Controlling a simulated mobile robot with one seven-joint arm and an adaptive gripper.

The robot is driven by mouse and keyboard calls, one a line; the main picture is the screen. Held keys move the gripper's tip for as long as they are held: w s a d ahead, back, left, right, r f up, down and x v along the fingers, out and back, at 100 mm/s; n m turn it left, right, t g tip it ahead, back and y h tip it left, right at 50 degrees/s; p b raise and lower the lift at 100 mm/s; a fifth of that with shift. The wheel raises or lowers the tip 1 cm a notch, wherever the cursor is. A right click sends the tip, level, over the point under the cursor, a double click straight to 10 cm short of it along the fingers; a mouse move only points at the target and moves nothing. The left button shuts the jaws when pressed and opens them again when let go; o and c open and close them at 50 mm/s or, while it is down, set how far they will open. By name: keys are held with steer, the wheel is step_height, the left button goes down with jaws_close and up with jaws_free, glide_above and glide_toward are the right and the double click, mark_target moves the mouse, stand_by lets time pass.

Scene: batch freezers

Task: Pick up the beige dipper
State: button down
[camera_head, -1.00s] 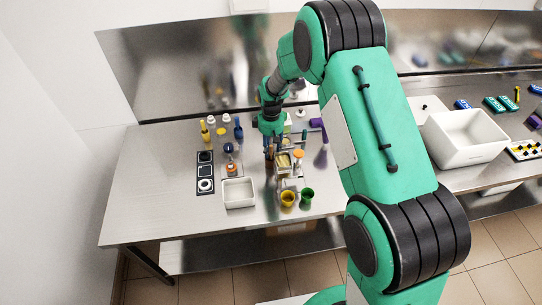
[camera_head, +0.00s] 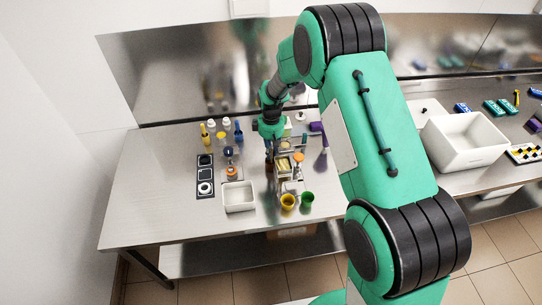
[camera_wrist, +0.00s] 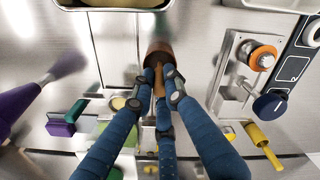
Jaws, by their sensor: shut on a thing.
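The beige dipper (camera_wrist: 159,84) shows in the wrist view as a thin tan stick between my fingertips. A round brown cup or head (camera_wrist: 158,52) is at its far end; I cannot tell whether that is part of the dipper. My gripper (camera_wrist: 160,78) has its blue fingers closed on the stick. In the head view my gripper (camera_head: 270,153) hangs low over the table, left of a small metal stand, and the dipper is too small to make out there.
A white tray (camera_head: 239,209) lies in front, with a yellow cup (camera_head: 288,202) and a green cup (camera_head: 307,200) to its right. A black control panel (camera_head: 204,187) is on the left. Bottles stand behind. The table's left end is clear.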

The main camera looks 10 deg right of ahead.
steer(key=shift+r, duration=0.15)
step_height(320, 180, up, 10)
steer(key=shift+f+p, duration=0.15)
steer(key=shift+p, duration=0.45)
stand_by(0.6)
